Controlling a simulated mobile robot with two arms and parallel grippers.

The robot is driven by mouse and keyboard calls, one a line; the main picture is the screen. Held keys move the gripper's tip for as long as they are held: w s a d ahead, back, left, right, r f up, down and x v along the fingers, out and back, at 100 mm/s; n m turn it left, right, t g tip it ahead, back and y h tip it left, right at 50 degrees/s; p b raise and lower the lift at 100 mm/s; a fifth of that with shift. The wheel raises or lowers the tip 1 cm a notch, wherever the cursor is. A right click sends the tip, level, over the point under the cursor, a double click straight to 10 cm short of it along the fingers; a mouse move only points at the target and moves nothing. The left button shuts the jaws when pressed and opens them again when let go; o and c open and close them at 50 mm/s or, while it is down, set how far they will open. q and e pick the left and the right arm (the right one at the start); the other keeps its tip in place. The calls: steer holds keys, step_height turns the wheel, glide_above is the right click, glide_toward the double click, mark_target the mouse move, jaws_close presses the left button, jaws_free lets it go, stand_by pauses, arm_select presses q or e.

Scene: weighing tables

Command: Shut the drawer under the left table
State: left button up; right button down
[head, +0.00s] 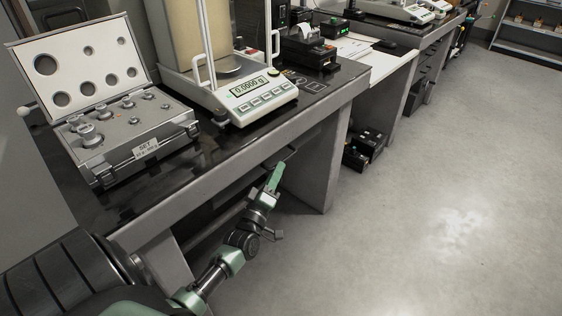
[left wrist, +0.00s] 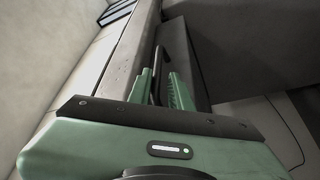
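The left table (head: 190,185) has a dark top and a grey front edge. Beneath it, a drawer (head: 222,217) shows in the head view only as a narrow strip, partly hidden by my arm; how far out it stands is hard to tell. My left gripper (head: 275,177) is below the table's front edge, at the drawer. In the left wrist view its two green fingers (left wrist: 160,90) are apart. A thin dark bar, seemingly the drawer's handle (left wrist: 157,61), shows between or just beyond them; contact is unclear. My right gripper is not in view.
On the table stand an open case of weights (head: 120,160) and a balance (head: 245,98) reading 0.0000 g. A printer (head: 308,48) sits farther back. Black boxes (head: 363,148) lie on the floor beyond the table leg (head: 318,170). The floor at right is clear.

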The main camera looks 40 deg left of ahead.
arm_select(q)
steer(key=v, duration=0.3)
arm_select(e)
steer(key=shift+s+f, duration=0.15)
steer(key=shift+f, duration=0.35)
arm_select(q)
steer(key=shift+d, duration=0.1)
